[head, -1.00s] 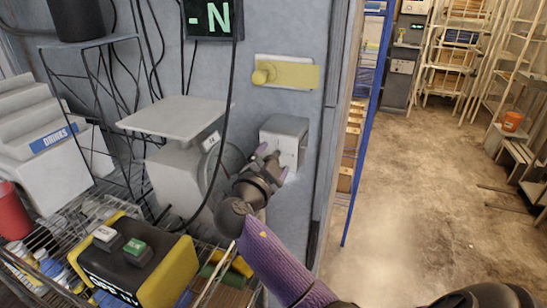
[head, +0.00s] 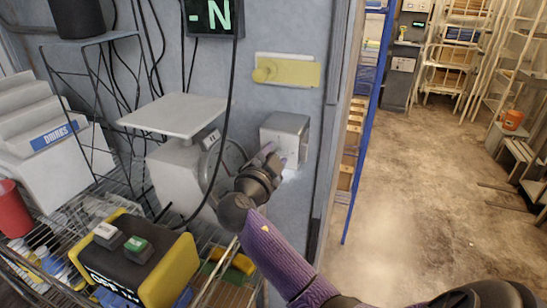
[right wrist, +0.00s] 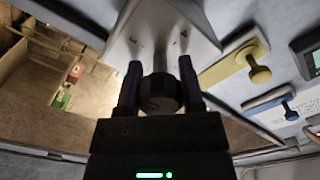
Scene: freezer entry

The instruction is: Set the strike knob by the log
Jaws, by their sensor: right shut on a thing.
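A grey metal box (head: 287,136) is fixed to the wall beside the door frame. My right gripper (head: 275,158) is at the front of this box. In the right wrist view, a round dark knob (right wrist: 160,92) stands out from the pale box face (right wrist: 160,35). The two purple fingers of my right gripper (right wrist: 159,85) are on either side of the knob, shut on it. In the head view the knob is hidden behind the gripper. No log can be clearly made out. My left gripper is not in view.
A yellow plate with a knob (head: 285,71) is above the box. A black display (head: 212,17) with green characters hangs left of it. A wire rack with a yellow-and-black button box (head: 138,262) stands lower left. The floor beyond the doorway (head: 430,190) is clear.

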